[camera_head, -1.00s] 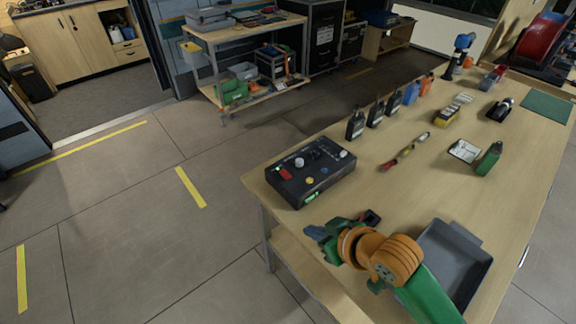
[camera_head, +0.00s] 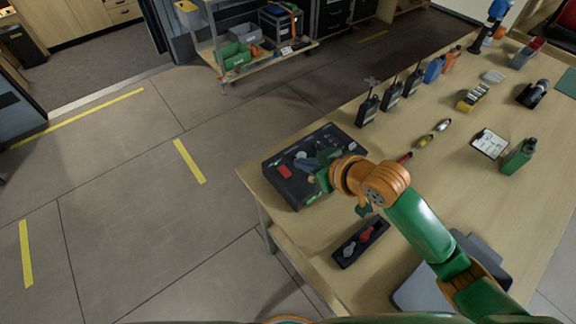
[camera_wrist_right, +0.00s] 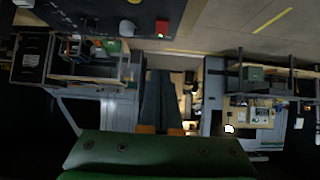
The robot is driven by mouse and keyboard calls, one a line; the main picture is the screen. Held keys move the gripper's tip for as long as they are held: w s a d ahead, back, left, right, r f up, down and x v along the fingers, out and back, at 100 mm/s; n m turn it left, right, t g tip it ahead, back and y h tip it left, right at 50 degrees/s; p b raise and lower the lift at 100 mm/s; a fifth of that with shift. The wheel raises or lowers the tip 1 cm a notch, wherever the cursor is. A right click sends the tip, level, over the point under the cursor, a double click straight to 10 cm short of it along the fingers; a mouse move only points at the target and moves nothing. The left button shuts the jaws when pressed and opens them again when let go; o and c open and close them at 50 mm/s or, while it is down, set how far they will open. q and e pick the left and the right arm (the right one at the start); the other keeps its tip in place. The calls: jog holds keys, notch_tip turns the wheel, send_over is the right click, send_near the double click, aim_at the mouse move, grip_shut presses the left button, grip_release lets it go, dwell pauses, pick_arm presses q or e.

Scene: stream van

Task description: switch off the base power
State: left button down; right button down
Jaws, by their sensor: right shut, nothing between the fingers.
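The black control box (camera_head: 280,190) sits at the near left corner of the wooden table. Its top carries a red control (camera_head: 284,171), a pale knob and a small green light; labels are too small to read. My right gripper (camera_head: 313,163) is over the box's right part, its fingers shut and empty. It hides some controls, and I cannot tell whether it touches any. My left gripper is out of view.
Several radios (camera_head: 391,95) stand behind the box on the table (camera_head: 465,190). A clipboard (camera_head: 489,143) and a green bottle (camera_head: 518,157) are further right.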

send_over(283, 169)
jog(key=s+d, duration=0.1)
jog(key=s, duration=0.1)
notch_tip(283, 169, down, 5)
jog(key=shift+w+d+r, duration=0.1)
notch_tip(283, 169, down, 3)
jog(key=shift+r, duration=0.2)
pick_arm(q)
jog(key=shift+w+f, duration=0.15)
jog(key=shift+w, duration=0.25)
pick_arm(e)
jog(key=shift+w+f, duration=0.15)
jog(key=shift+f, duration=0.35)
jog(key=shift+w+f, duration=0.1)
jog(key=shift+f, duration=0.1)
jog(key=shift+w+a+r+b, duration=0.25)
jog(key=shift+w+a+b, duration=0.05)
jog(key=shift+w+a, duration=0.3)
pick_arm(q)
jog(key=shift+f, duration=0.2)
